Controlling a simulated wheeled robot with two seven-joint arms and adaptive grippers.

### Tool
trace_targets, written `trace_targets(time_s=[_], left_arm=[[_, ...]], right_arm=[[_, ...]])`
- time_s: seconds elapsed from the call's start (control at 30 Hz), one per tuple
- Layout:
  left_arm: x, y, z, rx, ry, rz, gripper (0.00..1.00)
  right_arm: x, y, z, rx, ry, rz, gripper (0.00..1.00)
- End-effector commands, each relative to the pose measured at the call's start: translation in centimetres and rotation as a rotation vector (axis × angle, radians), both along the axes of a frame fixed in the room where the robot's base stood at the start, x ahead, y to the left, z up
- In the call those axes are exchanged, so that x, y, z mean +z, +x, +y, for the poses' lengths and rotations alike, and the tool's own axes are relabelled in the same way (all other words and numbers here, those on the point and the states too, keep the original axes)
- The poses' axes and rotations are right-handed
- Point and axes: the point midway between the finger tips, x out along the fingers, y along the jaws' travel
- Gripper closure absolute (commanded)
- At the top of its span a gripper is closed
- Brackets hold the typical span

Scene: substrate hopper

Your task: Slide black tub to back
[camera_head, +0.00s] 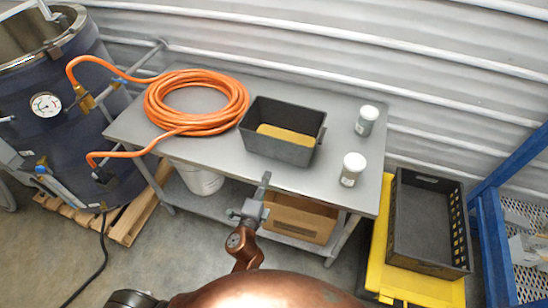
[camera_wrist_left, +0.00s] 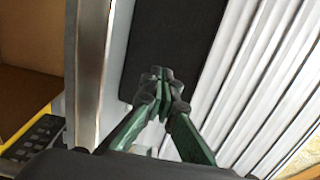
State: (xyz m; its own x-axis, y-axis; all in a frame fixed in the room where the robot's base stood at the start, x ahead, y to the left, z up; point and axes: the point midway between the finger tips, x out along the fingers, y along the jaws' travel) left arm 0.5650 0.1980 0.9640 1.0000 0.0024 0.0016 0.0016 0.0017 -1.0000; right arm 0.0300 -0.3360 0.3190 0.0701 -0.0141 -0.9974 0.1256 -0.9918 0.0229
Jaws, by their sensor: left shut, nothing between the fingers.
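The black tub (camera_head: 280,148) stands upright on the grey metal table (camera_head: 330,183), near its front edge, with a yellow-brown material (camera_head: 286,134) inside. My left gripper (camera_head: 266,176) is at the table's front edge, just in front of the tub's near wall. Its fingers are together and hold nothing. In the left wrist view, the shut fingertips (camera_wrist_left: 162,75) point at the tub's dark wall (camera_wrist_left: 175,35). I cannot tell whether they touch it. My right gripper is not in view.
A coiled orange hose (camera_head: 236,107) lies left of the tub. Two white-lidded jars (camera_head: 353,169) (camera_head: 367,120) stand to its right. Table surface behind the tub is clear up to the corrugated wall (camera_head: 330,55). A cardboard box (camera_head: 300,218) sits on the lower shelf.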

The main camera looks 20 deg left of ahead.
Motion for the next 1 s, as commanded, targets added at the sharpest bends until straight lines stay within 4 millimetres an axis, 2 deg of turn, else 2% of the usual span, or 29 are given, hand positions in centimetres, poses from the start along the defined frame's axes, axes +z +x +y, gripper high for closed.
trace_targets(time_s=[0.03,0.2,0.4,0.5,0.7,1.0], left_arm=[[0.3,1.2,-0.1,-0.002,0.001,-0.004,1.0],[0.1,4.8,-0.1,-0.001,0.001,-0.001,1.0],[0.0,8.1,0.0,-0.001,-0.002,0.0,1.0],[0.0,9.1,0.0,0.0,-0.002,0.001,1.0],[0.0,9.8,0.0,0.0,-0.002,0.001,1.0],[-0.1,9.9,0.1,0.001,-0.002,0.001,1.0]], right_arm=[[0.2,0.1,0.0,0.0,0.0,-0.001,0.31],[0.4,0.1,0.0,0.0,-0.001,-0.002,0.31],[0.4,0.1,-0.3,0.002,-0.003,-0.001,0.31],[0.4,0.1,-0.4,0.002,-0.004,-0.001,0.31],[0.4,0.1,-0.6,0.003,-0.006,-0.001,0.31],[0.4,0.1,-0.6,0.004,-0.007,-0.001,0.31]])
